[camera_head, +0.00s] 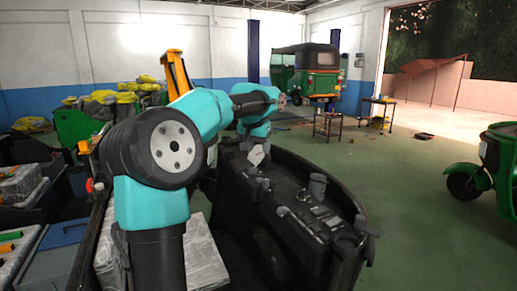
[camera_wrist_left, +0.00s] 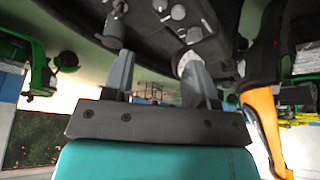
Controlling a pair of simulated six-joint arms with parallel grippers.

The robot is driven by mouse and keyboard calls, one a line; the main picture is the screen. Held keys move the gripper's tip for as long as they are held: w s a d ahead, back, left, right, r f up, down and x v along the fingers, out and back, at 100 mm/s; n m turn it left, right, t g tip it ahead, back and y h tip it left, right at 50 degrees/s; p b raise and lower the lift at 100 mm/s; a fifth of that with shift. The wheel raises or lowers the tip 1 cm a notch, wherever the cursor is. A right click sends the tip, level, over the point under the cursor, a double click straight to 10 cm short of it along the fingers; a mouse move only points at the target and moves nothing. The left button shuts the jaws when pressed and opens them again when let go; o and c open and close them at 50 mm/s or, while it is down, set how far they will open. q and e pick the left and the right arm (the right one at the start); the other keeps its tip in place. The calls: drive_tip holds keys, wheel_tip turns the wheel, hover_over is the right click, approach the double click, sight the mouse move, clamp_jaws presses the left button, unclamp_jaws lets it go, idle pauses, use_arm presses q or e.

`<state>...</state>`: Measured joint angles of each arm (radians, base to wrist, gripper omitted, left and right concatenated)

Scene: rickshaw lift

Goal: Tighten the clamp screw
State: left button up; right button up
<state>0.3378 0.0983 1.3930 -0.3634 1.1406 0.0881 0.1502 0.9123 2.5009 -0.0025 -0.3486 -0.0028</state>
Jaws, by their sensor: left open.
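A black dashboard-like part (camera_head: 300,215) with several grey knobs and fittings lies in front of me in the head view. Its underside or face also shows upside down at the top of the left wrist view (camera_wrist_left: 150,38). My left gripper (camera_head: 257,157) is over the far left end of this part, pointing down. In the left wrist view its two grey fingers (camera_wrist_left: 157,60) are apart with nothing between them. A pale round knob (camera_wrist_left: 186,62) shows right behind one finger; I cannot tell whether they touch. I cannot tell which fitting is the clamp screw. My right gripper is not in view.
A grey upright cylinder (camera_head: 317,186) stands on the black part. A wrapped pale block (camera_head: 203,255) and a blue-grey bin (camera_head: 62,245) lie at left. A green rickshaw (camera_head: 308,70) is raised at the back; another (camera_head: 490,170) stands right. The green floor between is mostly clear.

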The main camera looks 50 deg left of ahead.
use_arm(q)
drive_tip(key=r+n+g+h, duration=0.1)
drive_tip(key=n+g+h, duration=0.1)
drive_tip(key=n+g, duration=0.3)
hover_over(266, 180)
drive_tip(key=shift+w+a+n+t, duration=0.1)
drive_tip(key=shift+a+n+t, duration=0.05)
drive_tip(key=shift+n+t, duration=0.3)
drive_tip(key=shift+f, duration=0.1)
wheel_tip(266, 180, down, 17)
drive_tip(key=shift+f, duration=0.1)
idle(1.0)
drive_tip(key=shift+c, duration=0.3)
drive_tip(key=c, duration=0.9)
drive_tip(key=shift+o, duration=0.2)
